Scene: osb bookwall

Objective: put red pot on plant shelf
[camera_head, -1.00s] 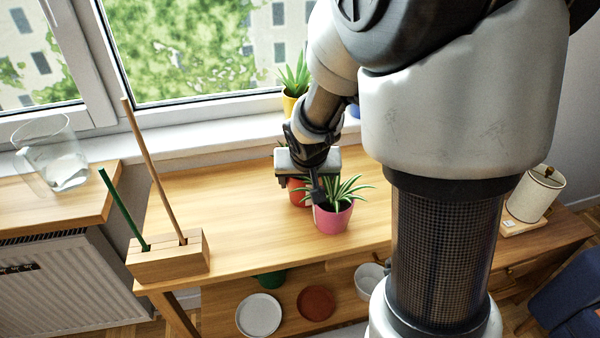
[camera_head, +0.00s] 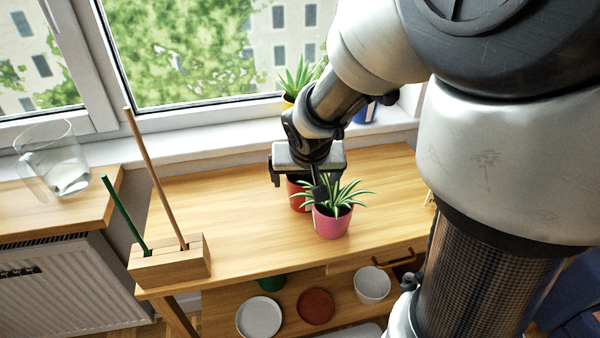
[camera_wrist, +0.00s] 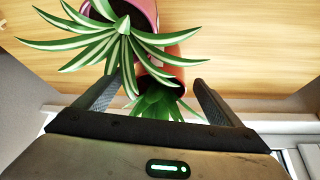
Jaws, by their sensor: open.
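The red pot (camera_head: 296,198) stands on the wooden table, partly hidden behind a pink pot (camera_head: 332,222) with a striped spider plant. My gripper (camera_head: 298,186) is over the red pot with its jaws apart, one finger on each side. In the wrist view the red pot (camera_wrist: 160,70) with a green plant lies between the open fingers (camera_wrist: 153,95), and the pink pot's (camera_wrist: 144,10) leaves overlap it. No grip on the pot shows. I cannot tell which surface is the plant shelf; the windowsill (camera_head: 215,130) carries a yellow pot (camera_head: 287,101) with a plant and a blue pot.
A wooden block (camera_head: 170,262) with two upright sticks is at the table's left end. Below are a white plate (camera_head: 259,317), a brown dish (camera_head: 315,306) and a white bowl (camera_head: 372,285).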

